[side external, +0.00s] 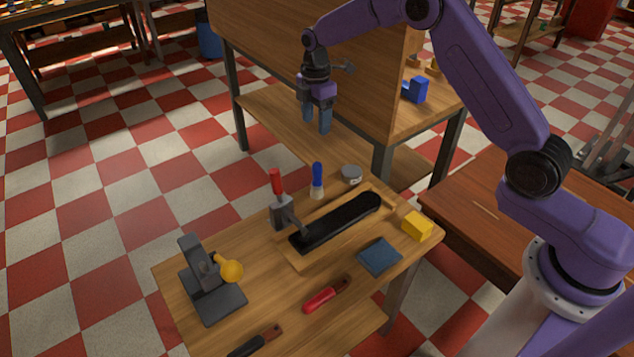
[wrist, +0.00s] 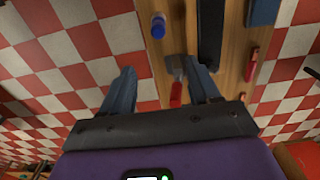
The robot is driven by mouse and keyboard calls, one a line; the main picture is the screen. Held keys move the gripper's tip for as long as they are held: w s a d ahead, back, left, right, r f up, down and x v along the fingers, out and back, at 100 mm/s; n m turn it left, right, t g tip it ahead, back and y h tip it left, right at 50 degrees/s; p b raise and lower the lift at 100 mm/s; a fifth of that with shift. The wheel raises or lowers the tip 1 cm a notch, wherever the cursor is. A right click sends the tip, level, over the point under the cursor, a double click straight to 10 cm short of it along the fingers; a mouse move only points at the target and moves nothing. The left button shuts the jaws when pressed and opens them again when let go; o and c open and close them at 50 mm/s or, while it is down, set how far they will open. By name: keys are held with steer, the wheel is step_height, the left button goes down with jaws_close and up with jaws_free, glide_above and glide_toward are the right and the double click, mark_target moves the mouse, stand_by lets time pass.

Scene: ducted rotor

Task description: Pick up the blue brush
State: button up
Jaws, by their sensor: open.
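The blue brush (side external: 317,180) stands upright on the small wooden table, with its blue handle up and pale bristles down, near the table's back edge. In the wrist view the blue brush (wrist: 157,27) shows from above, ahead of the fingers and between their lines. My gripper (side external: 316,124) is open and empty, high above the table and behind the brush in the side view. Its two blue-grey fingers (wrist: 162,85) are spread apart in the wrist view. Nothing hides the brush.
A red-handled tool (side external: 277,190) stands close left of the brush; a grey round tin (side external: 351,174) is close right. A black strip (side external: 335,222) lies on a wooden board in front. A yellow block (side external: 417,226), blue pad (side external: 380,256) and grey vise-like device (side external: 212,285) surround it.

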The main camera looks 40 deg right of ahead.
mark_target(317, 163)
steer(key=f, duration=1.7)
steer(key=shift+w+d+f, duration=0.15)
steer(key=shift+d+f, duration=0.05)
steer(key=shift+f, duration=0.1)
jaws_close()
